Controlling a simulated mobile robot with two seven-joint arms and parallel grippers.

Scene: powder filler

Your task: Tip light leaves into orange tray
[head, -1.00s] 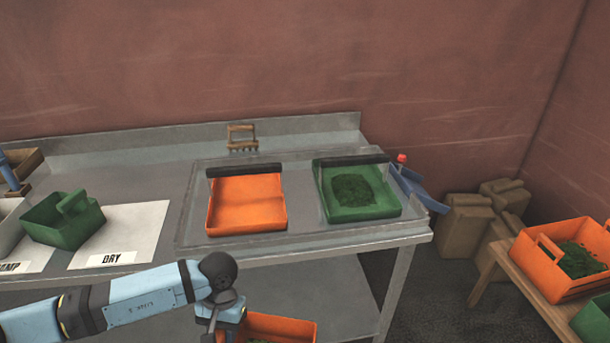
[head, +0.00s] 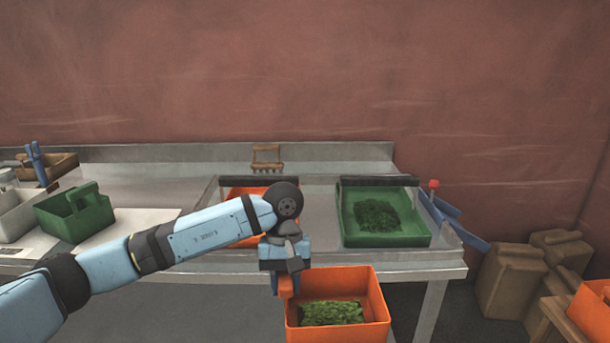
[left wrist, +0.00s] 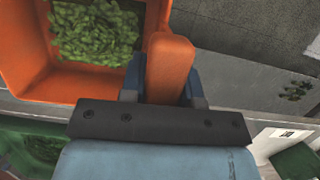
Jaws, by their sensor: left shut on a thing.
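My left gripper (head: 283,284) is shut on the handle of an orange scoop box (head: 368,300) and holds it level in front of the table. Light green leaves (head: 332,313) lie in the box. In the left wrist view the fingers grip the orange handle (left wrist: 172,62), with the box (left wrist: 58,86) and its leaves (left wrist: 98,30) at upper left. The orange tray (head: 240,207) sits on the table behind my left arm, which hides much of it. A green tray (head: 428,238) with a pile of dark leaves (head: 376,214) stands to its right. My right gripper is out of view.
A green handled box (head: 72,214) stands on the table at left. A small wooden rake (head: 267,158) leans at the back. Blue tools (head: 455,222) lie by the green tray.

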